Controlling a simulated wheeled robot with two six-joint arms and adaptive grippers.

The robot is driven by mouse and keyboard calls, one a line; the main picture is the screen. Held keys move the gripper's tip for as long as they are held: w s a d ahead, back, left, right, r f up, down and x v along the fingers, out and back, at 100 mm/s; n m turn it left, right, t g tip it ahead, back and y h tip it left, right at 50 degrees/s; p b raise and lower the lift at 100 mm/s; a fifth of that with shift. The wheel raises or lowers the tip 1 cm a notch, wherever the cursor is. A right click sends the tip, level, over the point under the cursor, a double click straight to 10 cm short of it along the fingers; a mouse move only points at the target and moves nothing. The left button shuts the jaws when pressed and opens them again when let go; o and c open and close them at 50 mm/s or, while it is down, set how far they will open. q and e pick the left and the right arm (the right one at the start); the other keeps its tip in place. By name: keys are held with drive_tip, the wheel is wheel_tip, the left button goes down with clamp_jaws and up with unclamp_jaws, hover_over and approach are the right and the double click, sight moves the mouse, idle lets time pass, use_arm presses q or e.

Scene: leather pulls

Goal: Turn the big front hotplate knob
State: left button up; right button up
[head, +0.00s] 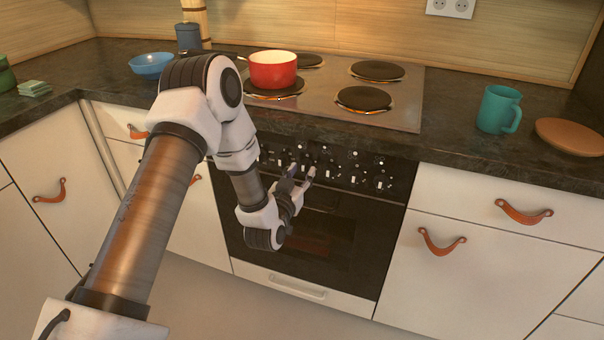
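The stove's black control panel (342,168) runs along the front below the hob, with a row of several small knobs with white marks. My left gripper (301,171) is in front of the panel's left-middle part, its two fingertips apart and pointing at the panel. I cannot tell whether the fingertips touch a knob or stop short of it. The gripper and wrist hide part of the panel and the oven door (335,235). Which knob belongs to the big front hotplate is too small to read. My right gripper is not in view.
A red pot (273,72) stands on the left of the steel hob; the front right hotplate (364,98) is bare. A blue bowl (151,65), teal mug (497,110) and round brown board (570,137) lie on the dark counter. Drawers with leather pulls (523,212) flank the oven.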

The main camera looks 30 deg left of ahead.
use_arm(q)
drive_tip(key=shift+w, duration=0.35)
clamp_jaws()
drive_tip(key=shift+r+m, duration=0.1)
drive_tip(key=shift+m, duration=0.3)
drive_tip(key=shift+m+p, duration=0.5)
drive_tip(key=shift+p, duration=0.15)
drive_tip(key=m+p, duration=0.3)
drive_tip(key=m, duration=0.1)
drive_tip(key=shift+r, duration=0.1)
drive_tip(key=m+p, duration=0.2)
drive_tip(key=m, duration=0.1)
drive_tip(key=shift+m, duration=0.3)
drive_tip(key=shift+d+f+m+p, duration=0.1)
drive_tip(key=shift+f+m+p, duration=0.1)
drive_tip(key=shift+m+p, duration=0.8)
drive_tip(key=shift+m, duration=0.4)
